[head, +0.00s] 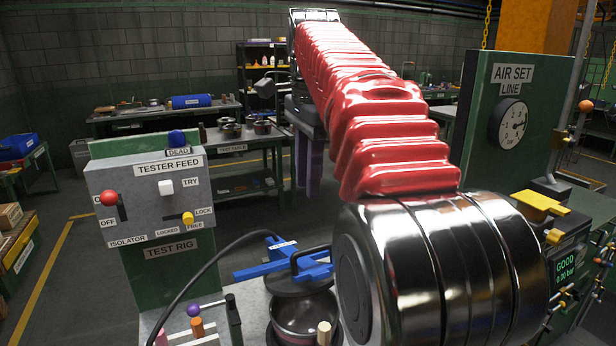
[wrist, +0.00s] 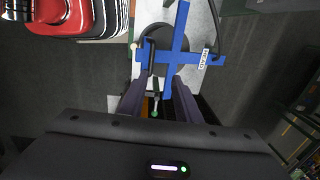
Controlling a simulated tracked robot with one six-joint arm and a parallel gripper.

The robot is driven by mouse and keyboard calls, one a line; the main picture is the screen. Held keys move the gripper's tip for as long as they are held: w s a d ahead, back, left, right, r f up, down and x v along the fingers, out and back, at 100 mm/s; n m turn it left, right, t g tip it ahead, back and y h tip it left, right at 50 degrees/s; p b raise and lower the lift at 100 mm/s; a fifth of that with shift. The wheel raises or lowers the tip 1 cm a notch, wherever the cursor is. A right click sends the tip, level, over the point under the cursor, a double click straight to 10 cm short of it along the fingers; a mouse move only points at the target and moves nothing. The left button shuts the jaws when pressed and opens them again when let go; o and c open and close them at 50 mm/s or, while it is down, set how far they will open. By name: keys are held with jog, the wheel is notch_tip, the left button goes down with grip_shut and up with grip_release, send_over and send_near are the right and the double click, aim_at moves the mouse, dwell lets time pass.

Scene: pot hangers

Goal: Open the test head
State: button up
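In the wrist view the blue cross (wrist: 181,40) is labelled HEAD and lies over a dark round shape. My gripper (head: 308,190) hangs in the air behind the rig in the head view, its purple-grey fingers pointing down. In the wrist view my gripper (wrist: 160,78) is open, with its fingers apart near the lower arm of the cross. A dark rod with a green end (wrist: 154,113) shows between the fingers; contact cannot be told.
A tester feed panel (head: 158,190) with a red knob, white switch and yellow lock knob stands at left. A black hose (head: 215,262) curves near the blue frame. A gauge panel (head: 515,125) stands at right. A test table (head: 240,145) with pots is behind.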

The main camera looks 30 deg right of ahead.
jog(key=shift+s+a, duration=0.1)
jog(key=shift+a, duration=0.1)
jog(key=c, duration=0.3)
jog(key=shift+s+a+f+n, duration=0.15)
jog(key=shift+a+n, duration=0.1)
jog(key=shift+n, duration=0.15)
jog(key=shift+c, duration=0.8)
jog(key=s+a+f+n, duration=0.2)
jog(key=a+n, duration=0.1)
jog(key=s+a+f+n+t, duration=0.1)
jog(key=a, duration=0.1)
jog(key=shift+s+f+n, duration=0.1)
jog(key=shift+n, duration=0.2)
grip_shut()
jog(key=s+a+f+n+t, duration=0.2)
jog(key=s+a+f+n, duration=0.3)
jog(key=s+f+n, duration=0.2)
jog(key=s+a+f+n+t, duration=0.1)
jog(key=s+a+f+n, duration=0.4)
jog(key=f, duration=0.7)
jog(key=shift+s+a+f+n+t, duration=0.3)
jog(key=shift+s+a+n+t, duration=0.1)
jog(key=shift+s+n, duration=0.55)
jog(key=shift+d, duration=0.1)
